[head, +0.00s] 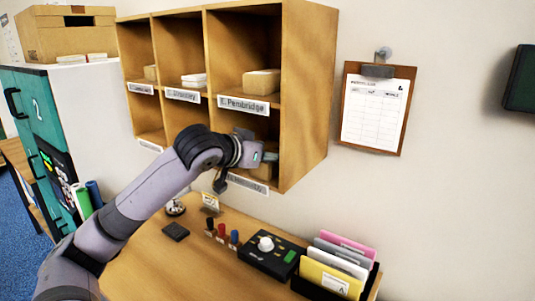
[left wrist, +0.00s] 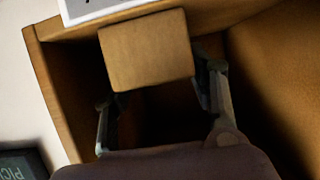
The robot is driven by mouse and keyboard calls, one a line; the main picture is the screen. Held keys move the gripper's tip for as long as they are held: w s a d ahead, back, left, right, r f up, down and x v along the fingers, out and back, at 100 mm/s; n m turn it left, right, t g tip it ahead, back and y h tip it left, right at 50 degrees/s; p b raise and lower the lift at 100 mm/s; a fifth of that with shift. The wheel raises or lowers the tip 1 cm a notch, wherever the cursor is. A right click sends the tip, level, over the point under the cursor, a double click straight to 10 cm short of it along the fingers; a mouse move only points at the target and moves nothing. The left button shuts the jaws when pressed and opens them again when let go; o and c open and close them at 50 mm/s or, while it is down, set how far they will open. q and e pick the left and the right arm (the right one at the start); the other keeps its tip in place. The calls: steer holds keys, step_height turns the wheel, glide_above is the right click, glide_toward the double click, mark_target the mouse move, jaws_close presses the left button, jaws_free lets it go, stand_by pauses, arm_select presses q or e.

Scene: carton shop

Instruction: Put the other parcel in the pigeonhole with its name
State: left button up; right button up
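My left gripper (head: 268,157) is at the mouth of the lower right pigeonhole (head: 288,140) of the wooden rack. A brown box-shaped parcel (head: 262,171) shows partly behind and below it in that hole; its label strip (head: 248,185) is partly covered and I cannot read it clearly. In the left wrist view the parcel (left wrist: 147,50) is at the fingertips, with one finger of the gripper (left wrist: 160,95) towards each side. I cannot tell if the fingers press on it. Another brown parcel (head: 262,82) lies in the hole above, labelled "Pembridge". My right gripper is not in view.
Below the rack, the desk (head: 190,262) carries a black device (head: 270,254), markers and a file holder (head: 335,268). A clipboard (head: 376,106) hangs to the right.

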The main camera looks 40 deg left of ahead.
arm_select(q)
steer(key=o, duration=0.3)
steer(key=shift+r, duration=0.1)
steer(key=shift+s+r+b, duration=0.1)
steer(key=shift+s+b, duration=0.3)
steer(key=shift+s, duration=0.1)
steer(key=b+v, duration=0.4)
steer(key=v, duration=0.7)
steer(key=shift+r, duration=0.1)
